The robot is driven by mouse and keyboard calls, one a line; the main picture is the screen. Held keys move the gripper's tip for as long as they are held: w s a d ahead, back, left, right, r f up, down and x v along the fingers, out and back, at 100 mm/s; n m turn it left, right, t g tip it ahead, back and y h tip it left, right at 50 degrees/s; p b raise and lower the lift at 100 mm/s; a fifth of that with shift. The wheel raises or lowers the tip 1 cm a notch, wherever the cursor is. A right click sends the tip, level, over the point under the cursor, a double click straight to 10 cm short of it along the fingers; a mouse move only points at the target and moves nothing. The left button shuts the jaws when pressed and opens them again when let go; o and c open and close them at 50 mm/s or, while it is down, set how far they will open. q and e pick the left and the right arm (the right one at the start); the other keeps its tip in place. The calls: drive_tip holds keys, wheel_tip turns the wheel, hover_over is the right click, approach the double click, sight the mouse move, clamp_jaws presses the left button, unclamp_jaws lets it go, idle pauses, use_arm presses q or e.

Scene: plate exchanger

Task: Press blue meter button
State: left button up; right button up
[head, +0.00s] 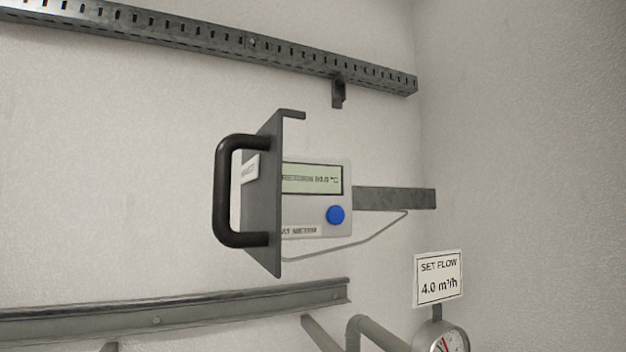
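The blue button (335,215) is a round knob on the lower right of the pale grey meter (316,226). The meter's display (312,179) sits above the button and shows dark text, partly hidden. A dark grey upright panel (264,205) with a black handle (223,190) stands in front of the meter's left part and covers it. The button itself is uncovered. Neither of my grippers is in the head view.
A slotted metal tray (215,38) runs along the wall above. A rail (170,308) runs below. A thin grey cable (360,238) hangs from the meter. A "SET FLOW 4.0 m³/h" sign (439,278) stands above a round gauge (441,338) at lower right.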

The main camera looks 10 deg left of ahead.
use_arm(q)
clamp_jaws()
idle(1.4)
